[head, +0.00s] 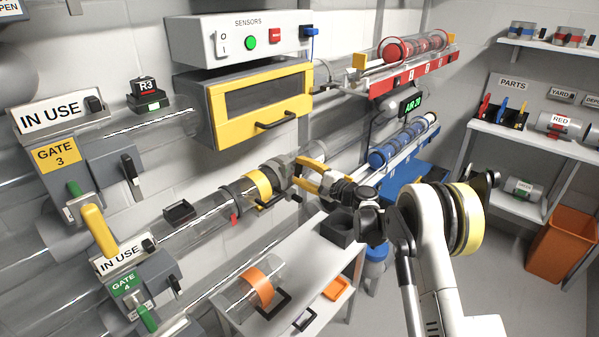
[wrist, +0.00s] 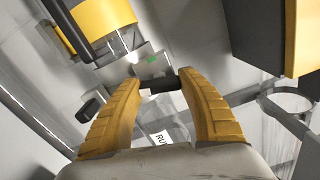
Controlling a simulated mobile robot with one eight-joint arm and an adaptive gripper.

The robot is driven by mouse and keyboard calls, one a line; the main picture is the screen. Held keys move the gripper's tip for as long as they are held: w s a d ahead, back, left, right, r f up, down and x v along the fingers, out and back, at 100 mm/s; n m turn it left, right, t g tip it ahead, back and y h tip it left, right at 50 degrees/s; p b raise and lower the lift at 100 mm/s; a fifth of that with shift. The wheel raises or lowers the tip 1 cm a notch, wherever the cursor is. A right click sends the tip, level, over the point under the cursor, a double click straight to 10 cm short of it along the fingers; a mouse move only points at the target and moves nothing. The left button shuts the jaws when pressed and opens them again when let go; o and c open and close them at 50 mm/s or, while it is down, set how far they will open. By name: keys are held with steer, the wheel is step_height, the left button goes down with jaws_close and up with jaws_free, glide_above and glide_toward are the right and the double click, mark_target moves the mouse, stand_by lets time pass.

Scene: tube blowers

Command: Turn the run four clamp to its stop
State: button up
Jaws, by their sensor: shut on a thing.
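My gripper (head: 299,173) is at the right end of the clear run four tube (head: 200,224), beside the yellow band (head: 258,184). In the wrist view, the two yellow fingers of my gripper (wrist: 160,82) are shut on a short black handle (wrist: 159,85). The handle sits against a grey clamp body (wrist: 152,64) with a small green mark. The grey clamp also shows in the head view (head: 281,167), partly hidden by my fingers. A white label reading "RU" (wrist: 161,138) shows between the fingers, the rest of it covered. The clamp's stop cannot be made out.
A yellow-framed cabinet (head: 259,101) hangs above the tube, with its black handle facing out. A white table (head: 270,312) below carries a tube with an orange band (head: 260,288). A blue rack (head: 405,140) stands behind right.

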steer(key=shift+n, duration=1.2)
steer(key=o, duration=1.2)
steer(key=v, duration=1.2)
